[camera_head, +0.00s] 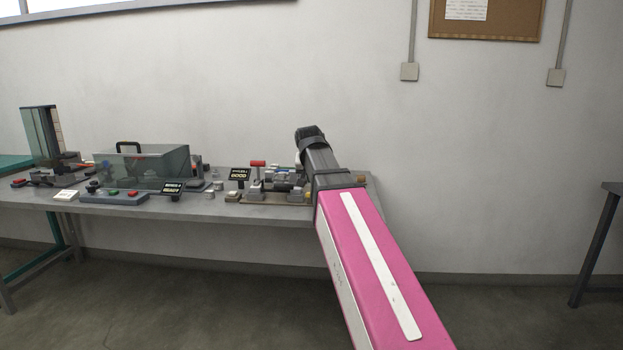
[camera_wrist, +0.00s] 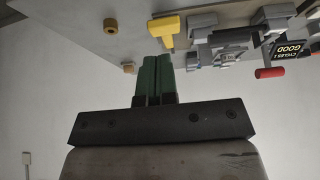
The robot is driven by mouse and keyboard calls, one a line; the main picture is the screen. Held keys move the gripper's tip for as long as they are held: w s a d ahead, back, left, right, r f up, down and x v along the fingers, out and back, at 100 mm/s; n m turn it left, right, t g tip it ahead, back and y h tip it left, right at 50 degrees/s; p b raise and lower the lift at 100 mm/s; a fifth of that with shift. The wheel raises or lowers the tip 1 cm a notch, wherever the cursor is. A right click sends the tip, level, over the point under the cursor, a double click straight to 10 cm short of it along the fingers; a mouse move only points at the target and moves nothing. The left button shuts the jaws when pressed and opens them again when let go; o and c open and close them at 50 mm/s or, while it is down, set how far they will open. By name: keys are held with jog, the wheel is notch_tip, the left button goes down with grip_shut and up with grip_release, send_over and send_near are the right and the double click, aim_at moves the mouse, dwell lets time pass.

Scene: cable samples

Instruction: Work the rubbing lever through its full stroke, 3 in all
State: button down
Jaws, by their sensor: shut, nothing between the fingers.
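The rubbing rig sits on a tan base plate (camera_head: 270,200) at the right end of the bench. A red cylindrical handle (camera_head: 258,163) stands up at its left side. I take it for the rubbing lever's grip; it also shows at the right of the wrist view (camera_wrist: 270,72). In the head view my arm hides the gripper and the rig's right part.
A yellow T-shaped part (camera_wrist: 165,27) is just beyond my fingertips in the wrist view. Two small tan round pieces (camera_wrist: 110,25) (camera_wrist: 129,68) lie nearby. A clear-covered box (camera_head: 142,167) and a second display (camera_head: 172,187) stand left of the rig.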

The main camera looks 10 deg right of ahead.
dwell(0.3)
jog(key=w+d+r+g+y, duration=0.1)
jog(key=w+r+g, duration=0.2)
jog(key=w+r, duration=0.3)
jog(key=shift+w+d+r+g, duration=0.2)
jog(key=shift+r+g, duration=0.2)
jog(key=shift+r, duration=0.35)
jog(key=f, duration=0.4)
jog(key=w+f, duration=0.1)
jog(key=f, duration=0.7)
jog(key=shift+w+d+f, duration=0.1)
jog(key=shift+w+f, duration=0.05)
jog(key=shift+f, duration=0.75)
